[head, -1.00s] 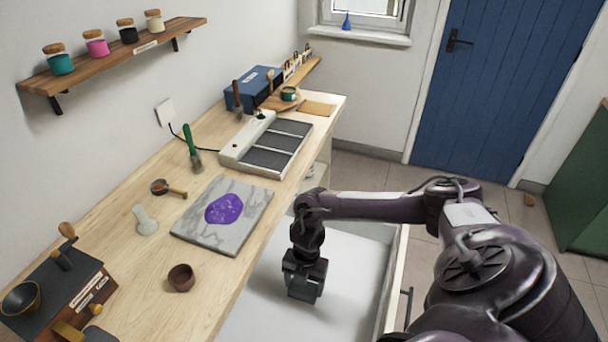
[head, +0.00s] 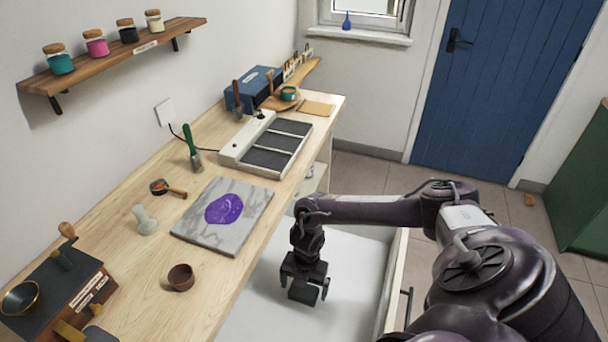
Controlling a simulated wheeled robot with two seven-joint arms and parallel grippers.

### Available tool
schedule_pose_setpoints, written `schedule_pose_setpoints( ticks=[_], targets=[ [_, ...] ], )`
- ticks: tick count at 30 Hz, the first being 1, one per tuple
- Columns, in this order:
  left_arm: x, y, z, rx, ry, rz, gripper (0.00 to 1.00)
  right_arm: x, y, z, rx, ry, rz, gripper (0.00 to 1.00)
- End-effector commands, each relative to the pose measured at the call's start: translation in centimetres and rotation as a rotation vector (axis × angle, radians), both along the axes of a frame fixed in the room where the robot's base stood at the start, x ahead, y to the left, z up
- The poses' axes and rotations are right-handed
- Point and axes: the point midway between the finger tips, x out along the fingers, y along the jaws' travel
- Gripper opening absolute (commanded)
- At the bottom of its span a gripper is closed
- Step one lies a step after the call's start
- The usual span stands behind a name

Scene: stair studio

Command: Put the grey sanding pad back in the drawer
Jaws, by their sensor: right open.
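The drawer (head: 345,262) is pulled out from under the workbench, with a pale, largely bare floor. My right gripper (head: 304,283) is inside the drawer's outline, pointing down, with its fingers spread. A small dark grey block, apparently the sanding pad (head: 303,293), shows between and just below the fingertips. It appears to rest on the drawer floor, though the gripper hides its upper part and the exact contact is hard to tell. My left gripper is out of view.
The drawer floor around the gripper is clear.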

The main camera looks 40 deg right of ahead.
Motion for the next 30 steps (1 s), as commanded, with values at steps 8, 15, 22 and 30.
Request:
schedule_pose_setpoints(
  ticks=[8, 15, 22, 30],
  targets=[
    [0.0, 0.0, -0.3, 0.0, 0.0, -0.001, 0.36, 0.4, -0.5, 4.4, 0.001, -0.006, 0.001, 0.94],
    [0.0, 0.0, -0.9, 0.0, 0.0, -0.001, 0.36, 0.6, -1.0, 9.3, 0.0, -0.004, 0.001, 0.94],
    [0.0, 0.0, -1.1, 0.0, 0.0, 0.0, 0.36, 0.7, -1.3, 11.8, 0.0, -0.001, 0.0, 0.94],
    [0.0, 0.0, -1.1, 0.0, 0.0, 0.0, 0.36, 0.7, -1.3, 12.1, 0.0, 0.0, 0.0, 0.94]
  ],
)
